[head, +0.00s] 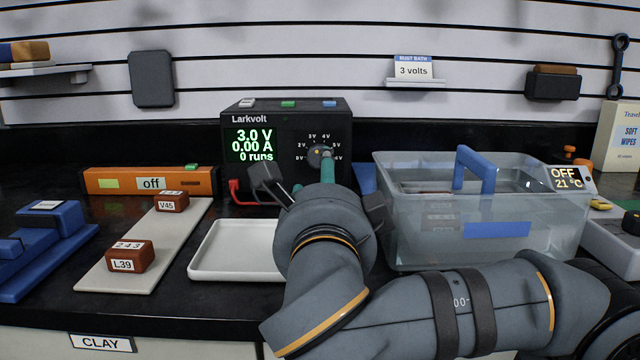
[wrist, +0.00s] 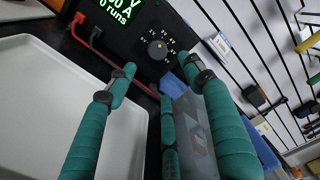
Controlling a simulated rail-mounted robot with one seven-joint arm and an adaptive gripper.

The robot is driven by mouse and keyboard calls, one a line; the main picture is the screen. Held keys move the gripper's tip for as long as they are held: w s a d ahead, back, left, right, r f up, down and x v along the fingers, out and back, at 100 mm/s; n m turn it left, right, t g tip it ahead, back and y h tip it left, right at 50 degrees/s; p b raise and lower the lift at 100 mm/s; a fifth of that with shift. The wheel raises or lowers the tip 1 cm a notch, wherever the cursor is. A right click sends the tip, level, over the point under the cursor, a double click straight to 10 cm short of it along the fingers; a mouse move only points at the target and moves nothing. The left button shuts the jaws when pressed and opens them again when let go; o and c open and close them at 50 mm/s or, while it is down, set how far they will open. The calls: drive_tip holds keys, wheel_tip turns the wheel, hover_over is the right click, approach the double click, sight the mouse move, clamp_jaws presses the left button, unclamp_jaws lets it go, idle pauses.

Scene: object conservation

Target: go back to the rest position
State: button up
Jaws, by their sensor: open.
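My gripper (head: 327,172) is raised in front of the black Larkvolt power supply (head: 240,116), with its teal fingertip close to the dial (head: 316,152) in the head view. I cannot tell there whether it touches. In the wrist view my gripper (wrist: 160,82) has its teal fingers spread with nothing between them. The dial (wrist: 157,49) shows beyond the fingertips, apart from them in the picture. The display reads 3.0 V, 0.00 A and 0 runs. My arm comes in from the lower right and hides part of the bench.
A white tray (head: 232,270) lies left of my arm, beside a pale board (head: 182,236) with two brown labelled blocks. A clear water tank (head: 410,240) with a blue handle stands close on the right. An orange device (head: 118,181) reads off. A card on the wall reads 3 volts.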

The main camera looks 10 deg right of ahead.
drive_tip(key=shift+w, duration=0.1)
drive_tip(key=shift+x, duration=5.85)
drive_tip(key=shift+w, duration=0.1)
drive_tip(key=shift+a, duration=0.1)
